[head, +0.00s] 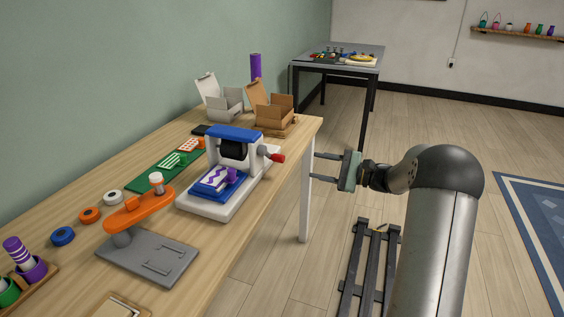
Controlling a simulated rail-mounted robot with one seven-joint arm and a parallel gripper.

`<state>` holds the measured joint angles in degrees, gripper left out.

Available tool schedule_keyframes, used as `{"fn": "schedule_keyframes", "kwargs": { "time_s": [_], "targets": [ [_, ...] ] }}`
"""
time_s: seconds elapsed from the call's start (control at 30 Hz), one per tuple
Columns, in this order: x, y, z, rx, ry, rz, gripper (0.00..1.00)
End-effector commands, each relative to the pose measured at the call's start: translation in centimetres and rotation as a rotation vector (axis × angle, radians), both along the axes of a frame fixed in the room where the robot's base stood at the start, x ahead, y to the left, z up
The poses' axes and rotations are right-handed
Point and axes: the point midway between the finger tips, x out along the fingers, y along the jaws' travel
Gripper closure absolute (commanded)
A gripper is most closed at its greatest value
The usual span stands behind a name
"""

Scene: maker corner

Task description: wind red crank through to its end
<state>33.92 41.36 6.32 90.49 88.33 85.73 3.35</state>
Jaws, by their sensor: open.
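The red crank (277,157) is a small red knob on a light arm at the right side of a white press (222,206) with a blue top bar and a dark roller block. The press stands on the wooden table near its right edge. My gripper (314,166) is open and empty, with its two fingers pointing left toward the crank. It is in the air beyond the table's right edge, a short gap to the right of the red knob. Nothing is between the fingers.
An orange and grey tool (133,210) stands in front of the press. Cardboard boxes (273,107) and a purple cylinder (256,66) are behind it. A green mat (152,180) lies to its left. A second table (340,69) stands far back.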

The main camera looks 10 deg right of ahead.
Motion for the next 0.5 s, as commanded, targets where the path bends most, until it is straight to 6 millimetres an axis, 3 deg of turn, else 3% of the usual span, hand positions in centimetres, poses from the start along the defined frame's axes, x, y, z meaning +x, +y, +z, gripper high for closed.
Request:
{"fn": "schedule_keyframes", "kwargs": {
  "time_s": [0.3, 0.5],
  "targets": [
    [3.6, 6.2, -0.1, -0.001, 0.000, 0.004, 0.55],
    [5.3, 8.9, -0.1, -0.001, -0.001, 0.003, 0.55]
  ]
}}
